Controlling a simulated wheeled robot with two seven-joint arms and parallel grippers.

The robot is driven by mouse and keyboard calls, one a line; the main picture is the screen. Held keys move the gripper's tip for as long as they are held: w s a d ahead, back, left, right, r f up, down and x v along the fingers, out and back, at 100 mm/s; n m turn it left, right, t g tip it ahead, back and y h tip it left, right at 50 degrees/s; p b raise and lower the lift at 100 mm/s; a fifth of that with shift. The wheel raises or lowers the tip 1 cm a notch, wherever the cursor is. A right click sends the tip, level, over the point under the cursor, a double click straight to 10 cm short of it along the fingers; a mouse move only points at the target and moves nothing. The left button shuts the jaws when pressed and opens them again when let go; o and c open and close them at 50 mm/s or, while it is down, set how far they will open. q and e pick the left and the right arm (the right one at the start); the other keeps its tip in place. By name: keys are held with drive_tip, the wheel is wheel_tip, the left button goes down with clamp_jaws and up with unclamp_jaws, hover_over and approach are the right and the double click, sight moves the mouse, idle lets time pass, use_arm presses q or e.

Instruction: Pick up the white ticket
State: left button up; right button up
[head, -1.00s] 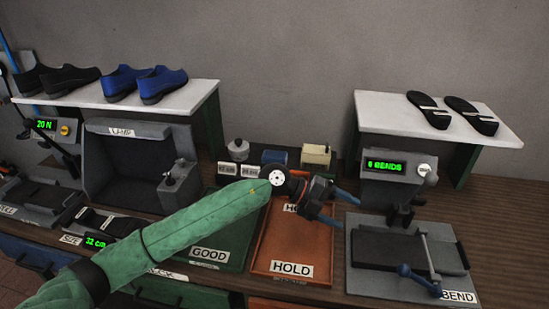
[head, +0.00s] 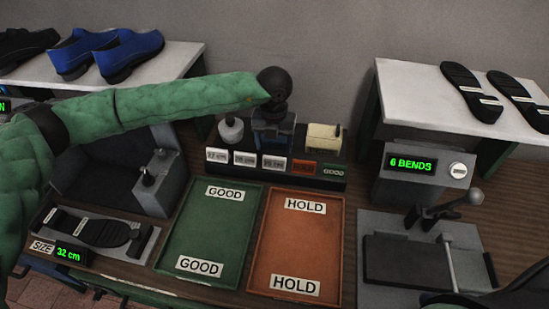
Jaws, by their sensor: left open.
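Several small tickets stand in a row along the dark rack (head: 290,180) behind the trays. Three are white: a left one (head: 217,155), a middle one (head: 245,159) and a right one (head: 273,163), with small lettering that is hard to read. My left gripper (head: 273,128) hangs from the dark wrist over the rack, just above the right white ticket. It is open; its fingers are hard to tell from the blue block behind. I see no ticket in it. My right gripper is out of view.
The green GOOD tray (head: 208,235) and orange HOLD tray (head: 297,240) are empty in front. The bend tester (head: 425,175) stands right, the size gauge (head: 60,225) left.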

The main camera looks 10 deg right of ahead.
sight(275, 157)
use_arm(q)
drive_tip(key=shift+f, duration=0.65)
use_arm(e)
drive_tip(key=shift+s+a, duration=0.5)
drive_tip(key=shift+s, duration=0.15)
use_arm(q)
wheel_tip(275, 157, down, 4)
drive_tip(key=shift+d+f+p, duration=0.1)
drive_tip(key=shift+f+p, duration=0.1)
drive_tip(key=shift+p, duration=0.4)
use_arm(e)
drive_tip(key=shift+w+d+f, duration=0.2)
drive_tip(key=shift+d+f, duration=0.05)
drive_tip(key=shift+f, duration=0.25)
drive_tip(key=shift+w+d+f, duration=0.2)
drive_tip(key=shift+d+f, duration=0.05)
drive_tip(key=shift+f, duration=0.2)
use_arm(q)
drive_tip(key=shift+f, duration=0.25)
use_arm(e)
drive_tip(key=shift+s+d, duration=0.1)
use_arm(q)
drive_tip(key=c, duration=0.6)
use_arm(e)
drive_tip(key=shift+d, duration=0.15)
